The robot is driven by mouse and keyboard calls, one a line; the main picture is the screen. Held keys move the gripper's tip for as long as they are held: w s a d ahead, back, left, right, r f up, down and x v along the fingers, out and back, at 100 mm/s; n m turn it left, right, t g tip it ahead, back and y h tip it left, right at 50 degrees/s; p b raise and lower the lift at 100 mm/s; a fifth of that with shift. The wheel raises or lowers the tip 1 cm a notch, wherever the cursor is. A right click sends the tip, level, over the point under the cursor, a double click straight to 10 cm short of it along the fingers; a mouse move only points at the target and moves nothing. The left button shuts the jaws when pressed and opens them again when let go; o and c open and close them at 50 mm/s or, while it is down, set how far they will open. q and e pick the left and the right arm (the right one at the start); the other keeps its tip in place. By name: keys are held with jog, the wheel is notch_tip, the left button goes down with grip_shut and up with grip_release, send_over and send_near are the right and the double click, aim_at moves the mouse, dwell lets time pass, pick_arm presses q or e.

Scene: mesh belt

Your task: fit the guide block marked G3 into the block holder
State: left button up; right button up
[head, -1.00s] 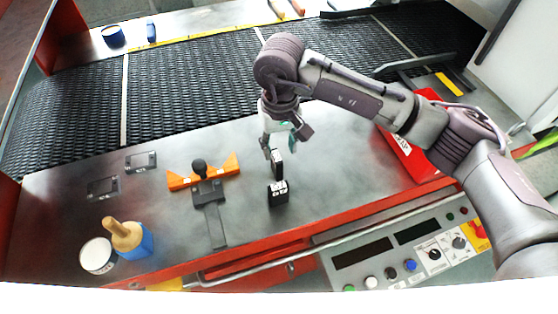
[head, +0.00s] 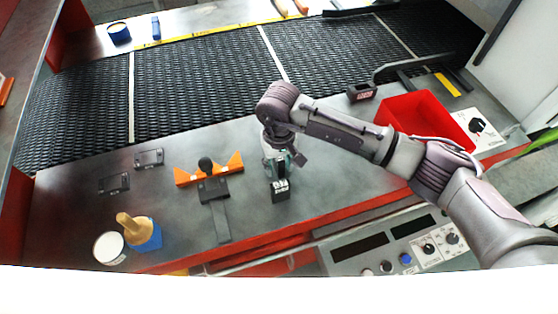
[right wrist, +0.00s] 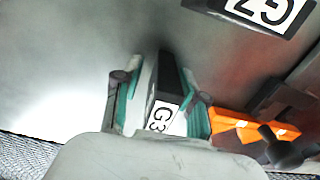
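The G3 guide block (right wrist: 163,116) is dark with a white label and stands between the fingers of my right gripper (right wrist: 160,100) in the right wrist view. A pale strip shows between the block and the left finger; the right finger is close beside the block. In the head view my right gripper (head: 280,160) is low over the table, and the block is mostly hidden by it and the block in front. The orange fixture with a black knob (head: 226,166), apparently the block holder, lies to the left; it also shows in the right wrist view (right wrist: 245,127). My left gripper is out of view.
Another labelled dark block (head: 280,191) stands just in front of the gripper. Two flat dark plates (head: 149,158), a blue pot with a wooden-handled tool (head: 148,238) and a white-topped can (head: 109,247) are left. A red bin (head: 420,115) is right. The mesh belt (head: 200,90) runs behind.

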grip_shut()
jog(key=shift+r, duration=0.15)
